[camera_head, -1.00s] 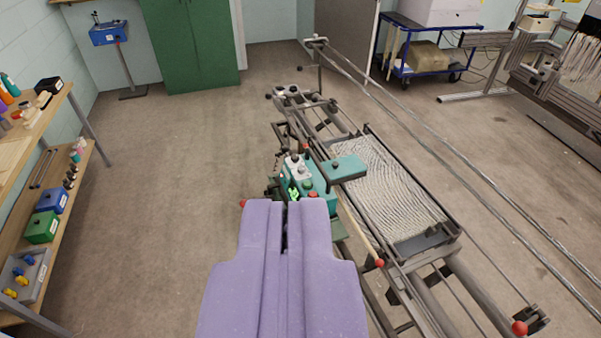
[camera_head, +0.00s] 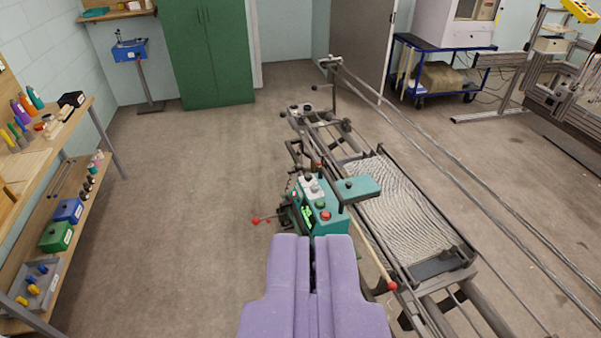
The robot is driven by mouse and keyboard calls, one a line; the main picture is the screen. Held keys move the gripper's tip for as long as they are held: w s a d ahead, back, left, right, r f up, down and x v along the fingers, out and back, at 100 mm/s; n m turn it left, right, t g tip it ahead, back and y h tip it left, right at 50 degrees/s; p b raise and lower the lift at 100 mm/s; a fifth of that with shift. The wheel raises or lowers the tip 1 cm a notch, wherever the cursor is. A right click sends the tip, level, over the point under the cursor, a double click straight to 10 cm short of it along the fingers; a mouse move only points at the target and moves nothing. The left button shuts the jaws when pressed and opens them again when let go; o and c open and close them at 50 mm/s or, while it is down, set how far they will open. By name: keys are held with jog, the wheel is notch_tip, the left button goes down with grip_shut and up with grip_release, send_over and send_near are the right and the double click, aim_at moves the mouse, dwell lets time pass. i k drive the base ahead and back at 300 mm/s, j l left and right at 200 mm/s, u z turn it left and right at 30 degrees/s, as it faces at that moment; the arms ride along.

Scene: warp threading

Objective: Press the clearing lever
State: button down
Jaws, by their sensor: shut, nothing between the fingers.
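The teal threading machine head (camera_head: 327,222) sits on a long metal frame, with white parts, a green-lit area and a red button on it. A short lever with a red ball (camera_head: 256,220) sticks out to its left. Another rod ends in a red ball (camera_head: 391,286) at the lower right of the head. No label shows which one is the clearing lever. My purple gripper (camera_head: 312,240) is shut and empty. Its tips appear just in front of the head, right of and below the left red ball in the picture. Contact with the head cannot be told.
The frame carries a bed of pale threads (camera_head: 407,213), with long rails running to the right. A wooden shelf (camera_head: 75,215) with tools and boxes stands at the left. A green cabinet (camera_head: 208,55) and a blue trolley (camera_head: 440,70) stand behind. The floor left of the machine is clear.

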aim_at(299, 168)
jog(key=i+u, duration=0.2)
jog(key=i, duration=0.95)
jog(key=i+l+u, duration=0.2)
jog(key=i, duration=0.9)
jog(key=j, duration=0.1)
